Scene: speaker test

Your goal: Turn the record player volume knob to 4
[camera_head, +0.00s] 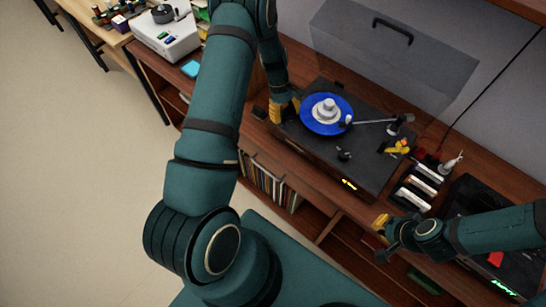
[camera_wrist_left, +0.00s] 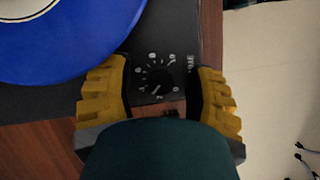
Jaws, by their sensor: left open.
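The black record player (camera_head: 372,170) stands on the wooden cabinet with a blue record (camera_head: 312,126) on its platter. Its black volume knob (camera_wrist_left: 158,78) shows in the left wrist view, near the deck's edge, ringed by white marks and numbers. The knob's exact setting is too small to read. My left gripper (camera_head: 284,109) is at the player's left corner. Its yellow fingers are open, one on each side of the knob, with gaps to it. The knob is hidden in the head view. My right gripper (camera_head: 384,236) is at the cabinet's front, right of the player; its opening is unclear.
The raised clear lid (camera_head: 395,55) stands behind the player. The tonearm (camera_head: 375,121) lies at the right of the record. White-topped switches (camera_head: 418,190) and a black device (camera_head: 485,205) are to the right. A white machine (camera_head: 165,35) stands at the upper left.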

